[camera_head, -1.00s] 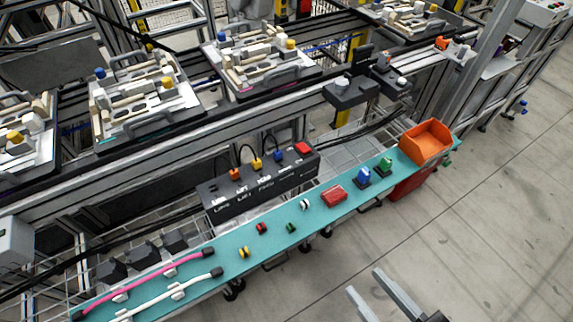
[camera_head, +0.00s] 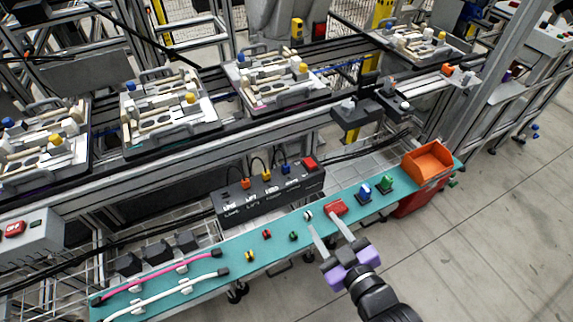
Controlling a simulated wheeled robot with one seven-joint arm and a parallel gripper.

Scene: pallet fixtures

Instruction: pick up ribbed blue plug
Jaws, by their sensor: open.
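A blue plug-like block (camera_head: 365,192) stands upright on the teal shelf (camera_head: 275,260), beside a similar green block (camera_head: 385,183). A smaller blue plug (camera_head: 286,169) with a dark cable sits on the black labelled box (camera_head: 268,195). Ribs are too small to make out on either. My gripper (camera_head: 321,221) is open and empty, with two pale fingers reaching over the front edge of the shelf. Its fingertips are left of the blue block, near a red box (camera_head: 336,207) and a small white-and-black round part (camera_head: 308,215). I cannot tell their height above the shelf.
An orange bin (camera_head: 427,160) stands at the shelf's right end. Small red, green and yellow parts lie left of my gripper. Pink and white cables (camera_head: 165,290) lie at the left end. Pallet fixtures (camera_head: 170,112) line the conveyor behind. Floor at right is clear.

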